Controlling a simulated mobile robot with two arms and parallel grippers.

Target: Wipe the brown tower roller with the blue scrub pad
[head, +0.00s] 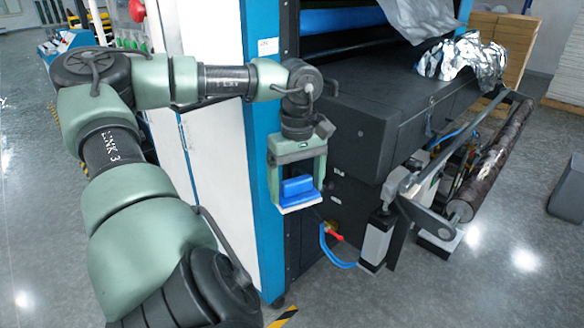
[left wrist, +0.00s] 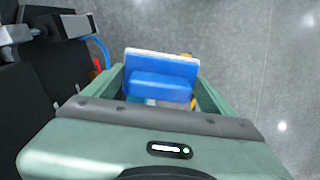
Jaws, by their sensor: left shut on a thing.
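My left gripper (head: 299,186) is shut on the blue scrub pad (head: 297,188), which has a blue body and a white face turned outward and down. The pad also shows between the fingers in the left wrist view (left wrist: 162,78). The gripper hangs in front of the machine's dark lower side. The brown roller (head: 492,158) is a long dark brown, mottled cylinder on metal arms at the right, well apart from the pad. It is not seen in the left wrist view. My right gripper is not in view.
A dark machine table (head: 390,110) stands between the pad and the roller, with crumpled silver foil (head: 455,58) on top. A grey bracket arm (head: 425,212) and an actuator (head: 377,240) stick out before the roller. Blue hoses (head: 335,250) hang low. The floor (head: 490,285) at front right is clear.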

